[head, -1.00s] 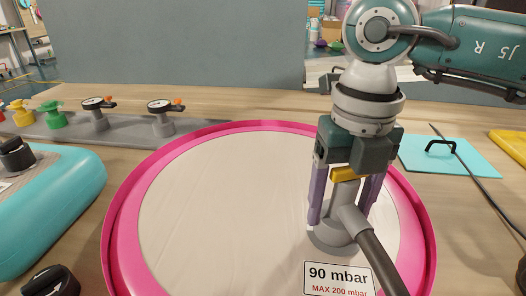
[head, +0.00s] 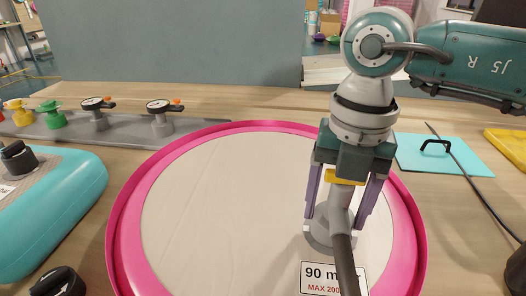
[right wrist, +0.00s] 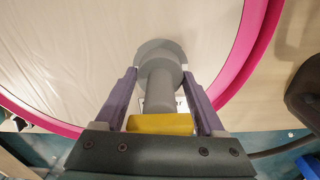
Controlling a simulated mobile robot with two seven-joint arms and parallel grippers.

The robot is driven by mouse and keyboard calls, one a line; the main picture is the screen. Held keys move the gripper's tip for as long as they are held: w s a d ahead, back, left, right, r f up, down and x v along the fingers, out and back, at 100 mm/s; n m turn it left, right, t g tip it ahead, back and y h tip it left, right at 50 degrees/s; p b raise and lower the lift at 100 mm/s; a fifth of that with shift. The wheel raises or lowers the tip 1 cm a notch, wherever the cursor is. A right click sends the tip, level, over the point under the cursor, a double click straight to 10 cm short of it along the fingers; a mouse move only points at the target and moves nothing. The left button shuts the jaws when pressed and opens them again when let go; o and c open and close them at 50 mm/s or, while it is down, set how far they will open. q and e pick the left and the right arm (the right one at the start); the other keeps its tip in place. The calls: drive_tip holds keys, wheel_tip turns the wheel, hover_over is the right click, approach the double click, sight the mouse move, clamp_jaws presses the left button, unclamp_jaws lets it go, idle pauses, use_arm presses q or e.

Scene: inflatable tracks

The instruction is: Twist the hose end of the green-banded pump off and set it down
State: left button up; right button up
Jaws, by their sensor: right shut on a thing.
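The grey hose end (head: 338,200) stands upright in a round grey valve base on the pink-rimmed inflatable (head: 130,208), and a dark hose (head: 346,262) runs from it to the bottom edge. My right gripper (head: 336,218) points down with its purple fingers shut on the hose end. The right wrist view shows the grey hose end (right wrist: 160,88) between the fingers, over the grey base (right wrist: 158,50). A yellow block (right wrist: 160,124) sits between the fingers close to the palm. No green band shows on the hose end. My left gripper is not in view.
A label reading 90 mbar (head: 325,282) stands in front of the valve, partly behind the hose. A teal inflatable (head: 50,205) lies left. A grey rail (head: 130,130) with valves and gauges runs behind it. A turquoise panel (head: 470,158) with a cable across it lies right.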

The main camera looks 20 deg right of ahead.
drive_tip(key=shift+r, duration=0.15)
drive_tip(key=shift+r+p, duration=2.35)
drive_tip(key=shift+r, duration=0.05)
